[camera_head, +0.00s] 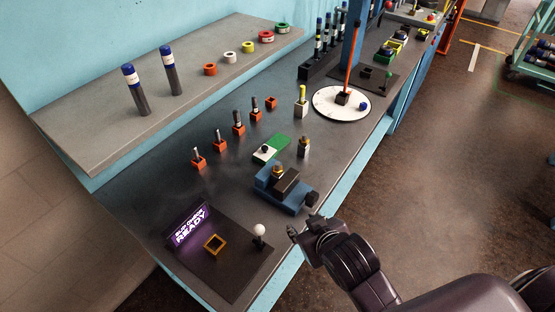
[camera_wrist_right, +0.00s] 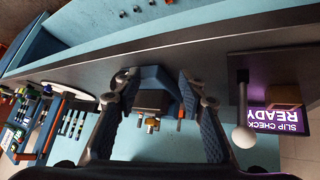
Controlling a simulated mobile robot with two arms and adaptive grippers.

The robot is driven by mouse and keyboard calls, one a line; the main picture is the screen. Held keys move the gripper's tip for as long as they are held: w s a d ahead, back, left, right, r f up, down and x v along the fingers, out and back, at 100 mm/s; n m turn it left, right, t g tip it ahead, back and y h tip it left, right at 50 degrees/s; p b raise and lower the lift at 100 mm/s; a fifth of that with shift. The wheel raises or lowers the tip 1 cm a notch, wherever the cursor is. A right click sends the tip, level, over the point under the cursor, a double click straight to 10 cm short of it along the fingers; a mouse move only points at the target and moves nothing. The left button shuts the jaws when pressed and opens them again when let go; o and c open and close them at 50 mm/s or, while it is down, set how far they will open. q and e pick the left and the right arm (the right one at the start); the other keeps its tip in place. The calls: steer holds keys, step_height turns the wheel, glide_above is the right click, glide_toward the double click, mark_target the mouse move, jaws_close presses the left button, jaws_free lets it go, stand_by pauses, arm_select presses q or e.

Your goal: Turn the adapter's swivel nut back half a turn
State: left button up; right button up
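The adapter with its brass swivel nut (camera_head: 278,170) stands in the blue bench vise (camera_head: 268,187), held between its jaws near the bench's front edge. In the right wrist view, the vise (camera_wrist_right: 152,78) lies beyond the fingers, with a small brass fitting (camera_wrist_right: 151,122) showing at its middle. My right gripper (camera_head: 299,232) is in front of the vise, past the bench edge and apart from the adapter. Its two fingers (camera_wrist_right: 157,88) are spread wide with nothing between them. My left gripper is in neither view.
A dark mat (camera_head: 233,272) carries a "slip check ready" sign (camera_head: 190,226), a yellow square frame (camera_head: 215,244) and a white-knobbed lever (camera_head: 259,231), close to my right gripper. A green-and-white block (camera_head: 271,149) and orange stands (camera_head: 198,161) are behind the vise.

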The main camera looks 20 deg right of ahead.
steer(key=w+a+r+n+t+y, duration=0.2)
steer(key=w+a+r+t, duration=0.1)
steer(key=w+a+r, duration=0.3)
steer(key=w+a+r+n+t+y, duration=0.25)
steer(key=w+r, duration=0.25)
steer(key=r, duration=0.4)
steer(key=w+a+r+n+t+y, duration=0.1)
steer(key=w+a+r+t, duration=0.35)
steer(key=w+r, duration=0.2)
steer(key=s+a+r+n+g+y, duration=0.1)
steer(key=s+a+r+n+y, duration=0.1)
steer(key=a+r+n+y, duration=0.7)
steer(key=s+a+f+n+g+y, duration=0.1)
steer(key=s+a+n+g+y, duration=0.55)
steer(key=a+n+g, duration=0.55)
steer(key=n+g+h, duration=0.5)
steer(key=g+h, duration=0.1)
steer(key=h, duration=1.5)
glide_above(278, 163)
steer(key=f, duration=1.6)
steer(key=shift+w+a+f, duration=0.1)
steer(key=shift+a+f, duration=0.1)
steer(key=shift+f, duration=0.15)
steer(key=shift+d+f+m, duration=0.15)
steer(key=shift+d+m, duration=0.1)
steer(key=shift+d, duration=0.05)
step_height(278, 163, down, 7)
steer(key=p, duration=0.3)
steer(key=shift+a, duration=0.1)
steer(key=shift+f, duration=0.2)
